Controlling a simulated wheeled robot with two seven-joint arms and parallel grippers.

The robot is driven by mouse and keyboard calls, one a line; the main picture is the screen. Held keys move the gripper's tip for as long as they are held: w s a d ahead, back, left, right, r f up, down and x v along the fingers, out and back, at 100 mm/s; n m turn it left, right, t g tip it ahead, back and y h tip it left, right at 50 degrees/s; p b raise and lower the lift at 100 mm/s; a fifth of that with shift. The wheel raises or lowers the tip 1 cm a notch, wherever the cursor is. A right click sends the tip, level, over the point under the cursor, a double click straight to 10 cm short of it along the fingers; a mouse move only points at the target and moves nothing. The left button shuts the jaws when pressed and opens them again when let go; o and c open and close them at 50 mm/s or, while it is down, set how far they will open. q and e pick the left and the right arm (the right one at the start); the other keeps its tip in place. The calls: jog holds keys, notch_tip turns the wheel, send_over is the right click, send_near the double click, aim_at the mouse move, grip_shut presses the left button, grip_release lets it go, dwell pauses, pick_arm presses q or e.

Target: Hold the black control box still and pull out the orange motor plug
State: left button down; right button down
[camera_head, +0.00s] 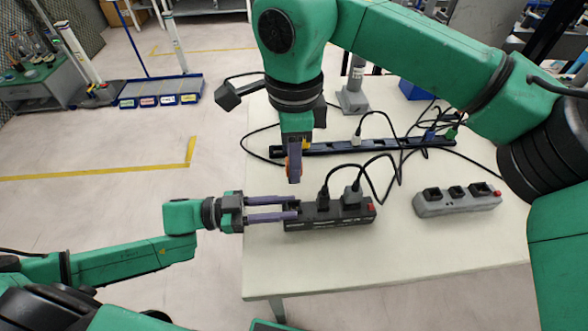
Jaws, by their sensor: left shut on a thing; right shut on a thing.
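The black control box (332,219) sits on the table, with a black plug (323,200) and a grey plug (352,196) upright in its top and a red button at its right end. My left gripper (294,208) comes in level from the left and is shut on the box's left end, one finger along each side. My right gripper (294,174) points down above that end and is shut on the orange motor plug (287,163). Only a small orange patch shows; the fingers hide the rest. A strip of table shows between its fingertips and the box.
A grey box (455,203) with black sockets and a red button stands to the right. A long black power strip (365,147) with several plugs and looping black cables lies behind. A grey stand (353,95) is farther back. The front of the table (390,252) is clear.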

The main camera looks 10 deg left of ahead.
pick_arm(q)
jog(key=c, duration=0.5)
grip_release()
jog(key=v, duration=1.2)
